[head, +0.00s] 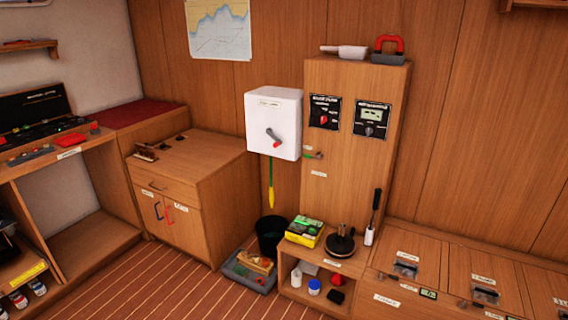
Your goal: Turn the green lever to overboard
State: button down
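A small lever with a green part (315,155) sits low on the left part of the tall wooden cabinet's front (345,190), just right of the white wall box (272,115). It looks roughly level, but it is too small to tell its exact setting. A small white label (318,174) is below it; its words cannot be read. My gripper is not in view.
The white box carries a red-tipped handle (274,138). The cabinet has a red-knob panel (324,112) and a meter panel (371,119). Below stand a black bin (271,236), a grey tray (245,277) and a low shelf holding a yellow-green box (305,231). Striped floor in front is clear.

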aim_at(309, 156)
jog(key=u, duration=0.15)
jog(key=i, duration=1.75)
jog(key=z, duration=0.7)
jog(key=k, duration=0.15)
jog(key=u, duration=2.75)
